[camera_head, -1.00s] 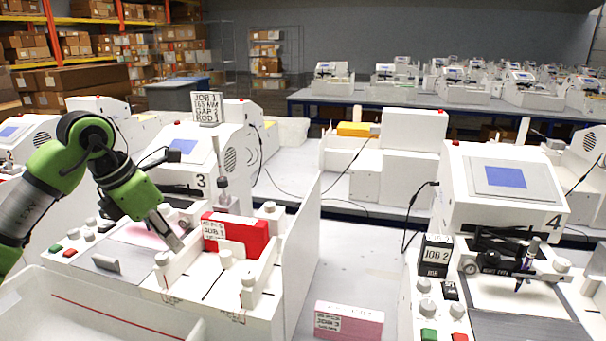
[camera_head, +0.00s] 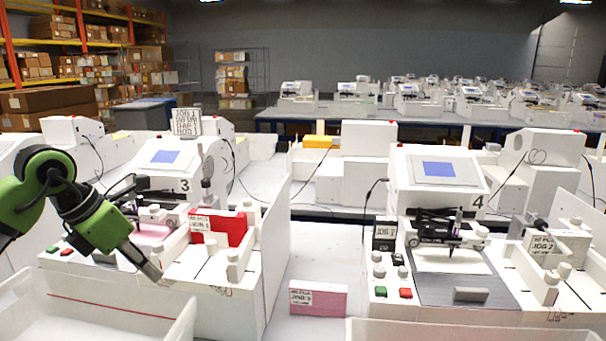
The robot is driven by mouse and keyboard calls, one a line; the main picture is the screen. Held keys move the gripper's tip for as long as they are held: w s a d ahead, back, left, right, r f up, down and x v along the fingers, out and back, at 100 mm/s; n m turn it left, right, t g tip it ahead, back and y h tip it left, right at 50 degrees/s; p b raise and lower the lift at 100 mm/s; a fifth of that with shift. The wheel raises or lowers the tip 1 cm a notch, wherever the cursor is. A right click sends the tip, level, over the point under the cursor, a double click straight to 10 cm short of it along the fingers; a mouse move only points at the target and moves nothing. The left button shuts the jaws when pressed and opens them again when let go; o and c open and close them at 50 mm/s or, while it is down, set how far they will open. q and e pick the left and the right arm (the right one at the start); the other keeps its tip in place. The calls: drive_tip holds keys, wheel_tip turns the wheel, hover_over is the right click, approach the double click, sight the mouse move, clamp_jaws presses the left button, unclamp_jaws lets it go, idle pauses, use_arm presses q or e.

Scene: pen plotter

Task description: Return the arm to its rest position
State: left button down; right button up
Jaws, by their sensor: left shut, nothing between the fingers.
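My left arm, green and grey, comes in from the left, and its gripper (camera_head: 150,268) points down and right. The gripper is shut and empty, in front of plotter 3 (camera_head: 168,157), near the front edge of its deck. My right gripper is not in view. On plotter 3's deck stands a red block with a white JOB 1 label (camera_head: 236,226). A JOB 1 sign (camera_head: 186,122) stands on top of this plotter.
Plotter 4 (camera_head: 440,168) stands at the right with a pen in its carriage and a black JOB 2 box (camera_head: 385,234) beside it. A pink JOB 3 block (camera_head: 318,298) lies on the table between the plotters. A white bin (camera_head: 110,318) is at the front left.

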use_arm(q)
drive_tip(key=s+d+m+h, duration=0.1)
drive_tip(key=d+h, duration=0.8)
drive_tip(key=d, duration=1.2)
drive_tip(key=s+d+r+n+t+h, duration=0.2)
drive_tip(key=d+r+n+t+h, duration=0.4)
drive_tip(key=r+n, duration=0.25)
drive_tip(key=w+a+f+n+t+y, duration=0.2)
drive_tip(key=a+f+n+t+y, duration=0.4)
drive_tip(key=n, duration=0.5)
drive_tip(key=w+a+f+n+t+y, duration=0.3)
drive_tip(key=a+n+t+y, duration=0.2)
drive_tip(key=a+n+y, duration=0.55)
drive_tip(key=s+a+f+n+g+y, duration=0.1)
drive_tip(key=s+a+f+n+g, duration=0.2)
drive_tip(key=f, duration=0.6)
drive_tip(key=s+a+f+n+g+y, duration=0.1)
drive_tip(key=s+f+n+g+y, duration=0.1)
drive_tip(key=s+f+n+g, duration=0.35)
drive_tip(key=s+d+f+n+g+h, duration=0.15)
drive_tip(key=s+f+n+g, duration=0.5)
drive_tip(key=s+f, duration=1.55)
drive_tip(key=s+f+m+g, duration=0.3)
drive_tip(key=f+g, duration=0.1)
drive_tip(key=f, duration=2.1)
drive_tip(key=s+a+f+g, duration=0.1)
drive_tip(key=s+a+f, duration=0.2)
drive_tip(key=s+f, duration=1.2)
drive_tip(key=shift+s+f, duration=0.15)
drive_tip(key=shift+s, duration=0.7)
